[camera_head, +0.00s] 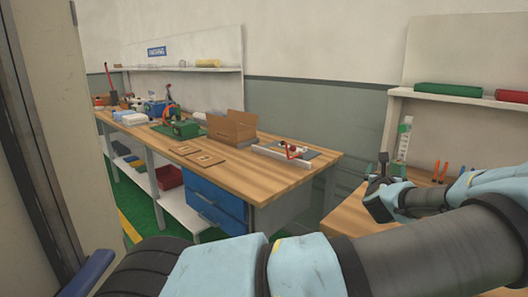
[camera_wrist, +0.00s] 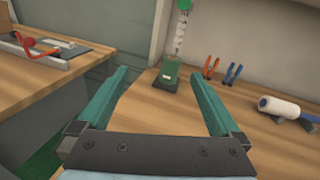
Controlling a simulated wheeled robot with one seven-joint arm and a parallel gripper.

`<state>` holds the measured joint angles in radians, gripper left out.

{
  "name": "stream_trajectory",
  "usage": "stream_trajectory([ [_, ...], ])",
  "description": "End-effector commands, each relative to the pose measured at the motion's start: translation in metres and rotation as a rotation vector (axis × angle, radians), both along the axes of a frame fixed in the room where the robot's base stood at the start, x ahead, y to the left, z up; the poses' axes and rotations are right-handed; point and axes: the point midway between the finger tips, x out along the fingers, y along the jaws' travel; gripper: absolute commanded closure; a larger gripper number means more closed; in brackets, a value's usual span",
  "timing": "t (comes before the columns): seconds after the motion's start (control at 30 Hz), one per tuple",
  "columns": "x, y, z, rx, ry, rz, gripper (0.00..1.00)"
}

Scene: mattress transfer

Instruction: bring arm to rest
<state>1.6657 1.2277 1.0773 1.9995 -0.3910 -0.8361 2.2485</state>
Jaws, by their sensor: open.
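My gripper (camera_wrist: 158,98) shows from behind in the wrist view, with its two green fingers spread wide and nothing between them. It hangs over the right-hand wooden bench (camera_wrist: 135,120). In the head view my gripper (camera_head: 378,168) is small and dark at the end of my light-blue and grey arm, which stretches across the lower right of the picture. Beyond the fingers stands a clear tube with green parts on a green base (camera_wrist: 170,78). It also shows in the head view (camera_head: 403,140), behind my gripper.
Orange pliers (camera_wrist: 211,68), blue pliers (camera_wrist: 233,72) and a white roll (camera_wrist: 280,106) are on the right bench. A longer wooden bench (camera_head: 290,175) on the left bears a cardboard box (camera_head: 232,127) and a green item (camera_head: 185,129). A gap separates the benches. A pale panel (camera_head: 50,130) stands close at left.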

Motion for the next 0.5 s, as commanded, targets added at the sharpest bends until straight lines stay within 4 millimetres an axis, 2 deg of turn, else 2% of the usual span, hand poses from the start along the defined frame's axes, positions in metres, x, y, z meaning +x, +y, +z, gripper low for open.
stream_trajectory([
  [0.27, 0.026, 0.052, -0.023, -0.118, 0.162, 0.139, 0.00],
  [0.37, 0.036, 0.081, -0.037, -0.191, 0.253, 0.219, 0.00],
  [0.5, 0.047, 0.134, -0.062, -0.343, 0.414, 0.375, 0.00],
])
